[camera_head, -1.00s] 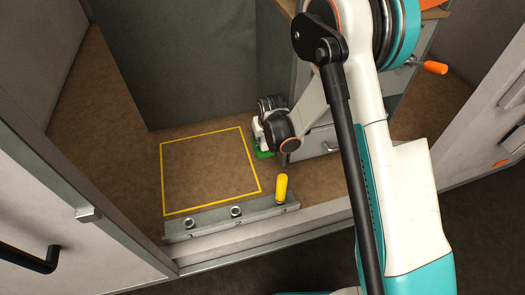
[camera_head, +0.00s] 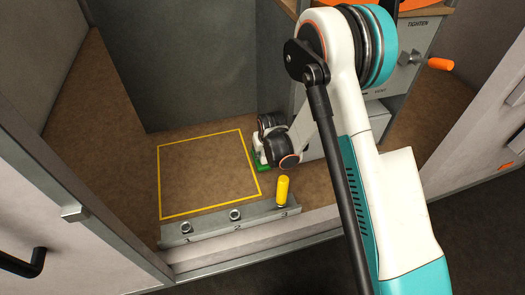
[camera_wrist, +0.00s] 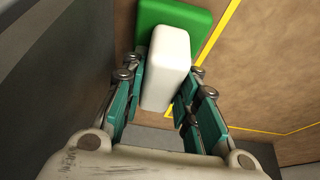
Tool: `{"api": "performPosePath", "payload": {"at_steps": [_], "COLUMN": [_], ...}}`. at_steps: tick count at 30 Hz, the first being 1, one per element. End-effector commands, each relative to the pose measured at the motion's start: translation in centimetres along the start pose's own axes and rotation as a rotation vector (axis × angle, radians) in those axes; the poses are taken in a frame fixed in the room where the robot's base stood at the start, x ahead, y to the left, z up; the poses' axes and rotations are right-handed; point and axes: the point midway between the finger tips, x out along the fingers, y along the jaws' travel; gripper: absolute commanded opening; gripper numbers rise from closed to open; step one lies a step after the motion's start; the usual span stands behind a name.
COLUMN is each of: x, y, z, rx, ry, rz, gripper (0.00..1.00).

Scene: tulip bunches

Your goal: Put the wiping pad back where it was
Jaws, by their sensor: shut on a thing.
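The wiping pad is a green block with a white grip on top. In the wrist view its white grip (camera_wrist: 166,65) stands between my gripper's fingers (camera_wrist: 163,82), with the green base (camera_wrist: 170,14) beyond it. In the head view my gripper (camera_head: 258,154) is at the right edge of the yellow outlined square (camera_head: 208,172), mostly hidden by my wrist. A strip of the green base (camera_head: 262,168) shows below it, by the square's right line. I cannot tell whether the pad touches the floor surface.
A grey rail (camera_head: 225,224) with numbered sockets runs along the front. A yellow handle (camera_head: 283,189) stands upright in its right end, close to my wrist. A dark grey panel (camera_head: 190,70) rises behind. A cabinet with an orange knob (camera_head: 440,64) is at right. The square is empty.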

Motion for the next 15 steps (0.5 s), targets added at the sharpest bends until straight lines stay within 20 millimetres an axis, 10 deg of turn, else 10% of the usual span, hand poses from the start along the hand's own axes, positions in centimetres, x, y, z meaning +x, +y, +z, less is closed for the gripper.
{"api": "performPosePath", "payload": {"at_steps": [3,15], "x": [0.06,-0.21], "y": [0.0,0.0], "z": [0.02,-0.09], "rx": [0.0,0.0], "ry": [0.0,0.0], "rz": [0.0,0.0], "gripper": [0.48,0.48]}}
